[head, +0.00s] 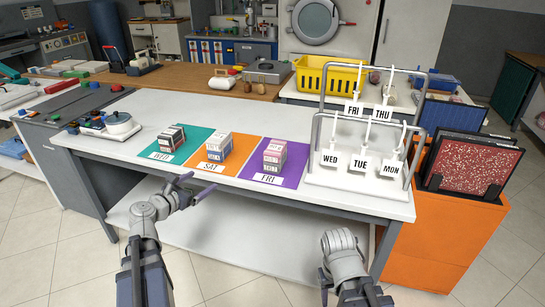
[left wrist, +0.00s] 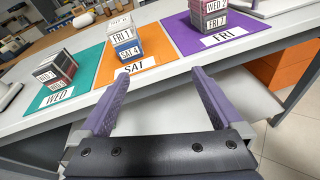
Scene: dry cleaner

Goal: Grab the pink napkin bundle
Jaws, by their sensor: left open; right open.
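In the left wrist view the bundle (left wrist: 208,16) is cut off by the top edge. My left gripper (head: 196,187) is open and empty at the table's front edge, to the left of the bundle and nearer to me. Its two purple fingers (left wrist: 162,78) spread apart below the orange mat in the wrist view.
A blue-and-white bundle (head: 219,146) stands on the orange SAT mat (head: 205,167), left of the pink one. A dark bundle (head: 172,138) stands on the teal WED mat (head: 160,155). A white tag rack (head: 350,180) stands close on the right, beside an orange bin (head: 455,225).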

